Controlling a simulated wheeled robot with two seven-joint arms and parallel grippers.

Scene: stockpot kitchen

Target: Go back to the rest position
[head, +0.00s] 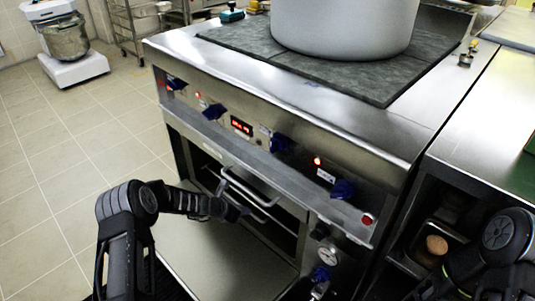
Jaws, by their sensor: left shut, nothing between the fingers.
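My left gripper (236,211) is shut and empty. It hangs in front of the open oven (292,218) under the stove, near shiny metal bars inside the opening. I cannot tell whether it touches them. My left arm comes in from the bottom left. Part of my right arm shows at the bottom right corner; its gripper is not in view.
The oven door (222,265) lies folded down below my left gripper. A large stockpot (345,25) stands on the dark cooktop (255,38). Blue knobs (281,143) stick out from the stove front. Tiled floor (60,160) at the left is clear. A mixer (65,40) stands farther back.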

